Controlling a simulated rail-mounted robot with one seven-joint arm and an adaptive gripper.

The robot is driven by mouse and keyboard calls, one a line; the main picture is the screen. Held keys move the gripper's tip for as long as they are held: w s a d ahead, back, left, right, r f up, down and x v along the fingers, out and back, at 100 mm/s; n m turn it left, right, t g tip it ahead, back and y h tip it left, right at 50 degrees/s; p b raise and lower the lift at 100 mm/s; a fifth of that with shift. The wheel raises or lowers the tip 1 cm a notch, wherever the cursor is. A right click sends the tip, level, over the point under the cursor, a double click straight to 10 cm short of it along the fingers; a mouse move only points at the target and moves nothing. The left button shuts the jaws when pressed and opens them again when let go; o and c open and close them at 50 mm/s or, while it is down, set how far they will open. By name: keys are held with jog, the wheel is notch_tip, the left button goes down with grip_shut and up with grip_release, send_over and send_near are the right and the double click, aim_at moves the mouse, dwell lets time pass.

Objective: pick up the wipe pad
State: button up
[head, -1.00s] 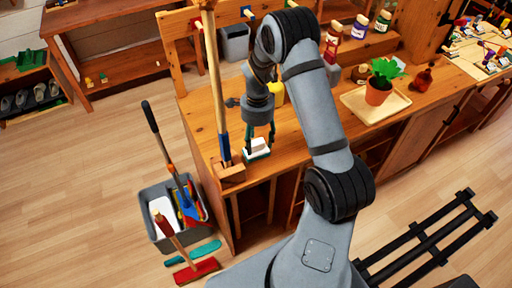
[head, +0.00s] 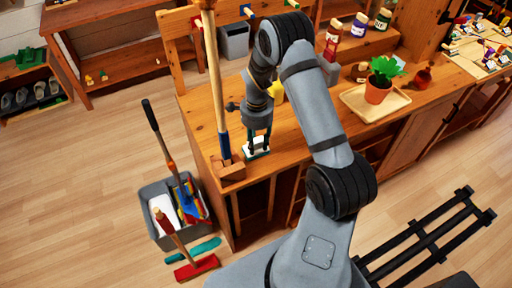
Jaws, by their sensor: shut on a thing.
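The wipe pad (head: 258,144), white on top with a dark green lower edge, is at the front left of the wooden counter (head: 300,150), near its edge. My gripper (head: 258,141) points down from above, with its fingers shut on the pad from both sides. The fingers hide part of the pad. I cannot tell whether the pad still touches the counter.
A broom in a wooden block (head: 231,171) stands just left of my gripper. A potted plant (head: 377,92) is on a tray (head: 352,98) to the right, beyond my arm. A grey bucket (head: 158,233) with cleaning tools is on the floor.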

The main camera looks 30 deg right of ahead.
aim_at(260, 140)
jog(key=c, duration=0.4)
jog(key=shift+c, duration=0.3)
jog(key=shift+r, duration=0.5)
jog(key=r+b, duration=0.1)
jog(key=d+r, duration=0.1)
jog(key=r, duration=0.1)
jog(key=shift+r+b, duration=0.25)
jog(key=shift+b, duration=0.15)
jog(key=s+d+r+b, duration=0.1)
jog(key=d+r, duration=0.5)
jog(key=d, duration=0.4)
jog(key=shift+d+r, duration=0.25)
jog(key=shift+d, duration=0.05)
jog(key=o, duration=0.6)
jog(key=shift+c, duration=1.2)
